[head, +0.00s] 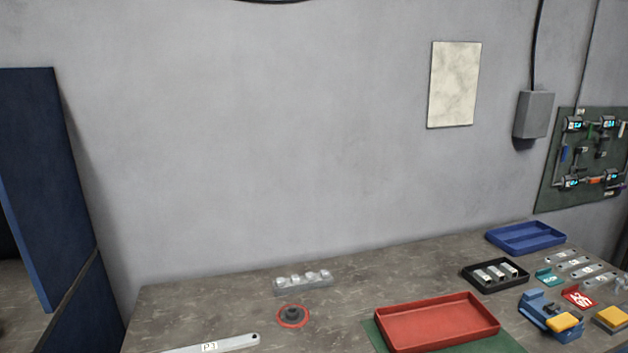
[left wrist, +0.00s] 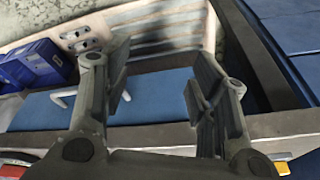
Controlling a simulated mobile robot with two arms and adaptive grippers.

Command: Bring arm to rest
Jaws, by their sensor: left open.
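My left gripper (left wrist: 160,75) shows in the left wrist view with its two dark fingers spread apart. Nothing is between the fingers. Behind them is a pale-edged surface or bin with a blue inner area (left wrist: 150,103); I cannot tell how far away it is. Neither gripper shows in the head view, and my right gripper is in no view.
The grey bench (head: 180,310) holds a red tray (head: 435,325), a blue tray (head: 525,238), a black tray (head: 495,288) with metal pieces, and a red-rimmed disc (head: 292,316). A dark blue panel (head: 40,180) stands left. A blue box (left wrist: 35,65) shows in the wrist view.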

